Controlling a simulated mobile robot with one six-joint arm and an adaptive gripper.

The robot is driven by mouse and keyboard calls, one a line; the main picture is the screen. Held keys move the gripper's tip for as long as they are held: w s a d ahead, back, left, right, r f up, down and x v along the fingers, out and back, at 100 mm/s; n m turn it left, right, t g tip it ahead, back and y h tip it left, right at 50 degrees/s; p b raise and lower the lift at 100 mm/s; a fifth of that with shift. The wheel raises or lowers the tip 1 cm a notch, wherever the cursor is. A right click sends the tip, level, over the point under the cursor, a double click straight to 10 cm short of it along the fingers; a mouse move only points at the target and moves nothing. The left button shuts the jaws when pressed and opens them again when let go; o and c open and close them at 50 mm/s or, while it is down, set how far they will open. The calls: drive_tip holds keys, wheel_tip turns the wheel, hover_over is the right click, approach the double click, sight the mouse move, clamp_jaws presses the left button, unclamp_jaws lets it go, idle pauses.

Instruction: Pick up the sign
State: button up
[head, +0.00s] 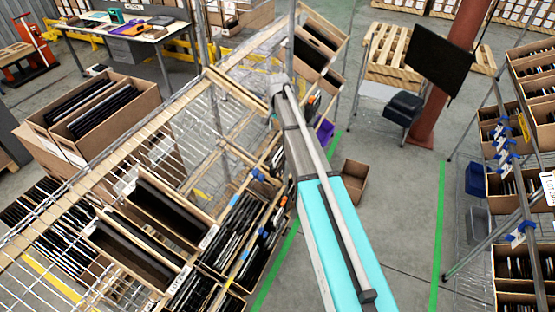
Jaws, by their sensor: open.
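I cannot single out the sign with certainty. A small white plate with dark lettering (135,4) shows at the top left, behind the work table, too small to read. A dark flat panel (441,60) stands tilted by a red-brown column, and no marking shows on it. My teal and grey arm reaches from the bottom middle up to a grey joint near the left rack. My gripper's fingers do not show in the head view.
A wire rack with cartons of dark flat items (170,212) fills the left. A second rack with cartons (505,185) stands at right. An open carton (352,182) lies on the floor. Pallets (393,55) stand behind. The grey aisle between green lines (400,215) is mostly free.

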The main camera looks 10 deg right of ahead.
sight(279, 151)
wheel_tip(279, 151, down, 8)
drive_tip(key=b, duration=0.8)
drive_tip(key=shift+f, duration=0.25)
drive_tip(key=shift+f+b, duration=0.15)
drive_tip(key=shift+b, duration=0.15)
drive_tip(key=f+b, duration=0.3)
drive_tip(key=shift+s+d, duration=0.1)
drive_tip(key=shift+d, duration=0.2)
drive_tip(key=shift+f+b, duration=0.95)
clamp_jaws()
